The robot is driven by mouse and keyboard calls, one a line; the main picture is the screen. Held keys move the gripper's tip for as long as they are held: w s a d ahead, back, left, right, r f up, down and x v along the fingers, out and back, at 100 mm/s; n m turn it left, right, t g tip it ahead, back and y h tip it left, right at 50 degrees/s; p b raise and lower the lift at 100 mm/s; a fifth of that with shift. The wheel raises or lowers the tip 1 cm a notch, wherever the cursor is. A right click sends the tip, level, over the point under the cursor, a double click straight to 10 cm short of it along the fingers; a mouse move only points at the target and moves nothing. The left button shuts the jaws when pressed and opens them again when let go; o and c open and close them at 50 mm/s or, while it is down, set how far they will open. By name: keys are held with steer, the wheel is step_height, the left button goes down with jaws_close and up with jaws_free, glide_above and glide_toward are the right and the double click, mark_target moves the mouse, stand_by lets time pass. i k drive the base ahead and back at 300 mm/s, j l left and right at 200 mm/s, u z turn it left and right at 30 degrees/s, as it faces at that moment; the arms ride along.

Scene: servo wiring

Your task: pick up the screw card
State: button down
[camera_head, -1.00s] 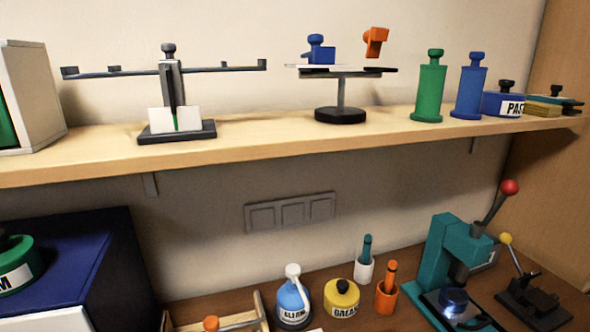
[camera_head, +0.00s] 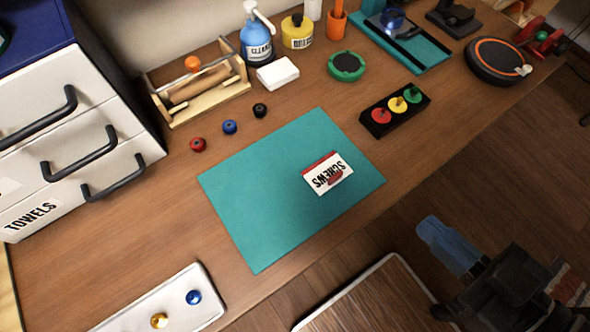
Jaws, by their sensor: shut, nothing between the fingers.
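The screw card (camera_head: 320,181) is a small white card with a red top edge and the word SCREWS, upside down in the picture. It lies on the right part of a teal mat (camera_head: 263,218) on the wooden workbench. My gripper (camera_head: 432,232) shows at the lower right, with pale blue fingers beyond the bench's front edge. It is shut and empty, well apart from the card.
A black tray (camera_head: 371,119) with red, yellow and green knobs stands right of the mat. A white tray (camera_head: 120,321) lies at front left. White drawers (camera_head: 65,130) stand left.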

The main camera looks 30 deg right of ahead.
mark_target(326, 173)
steer(key=l+u, duration=0.15)
steer(key=l, duration=0.3)
steer(key=k+l+u, duration=0.15)
steer(key=l, duration=0.3)
steer(key=l+u, duration=0.1)
steer(key=l, duration=0.3)
steer(key=k+l+u, duration=0.15)
steer(key=l, duration=0.3)
steer(key=l+u, duration=0.15)
steer(key=l, duration=0.25)
steer(key=k, duration=0.05)
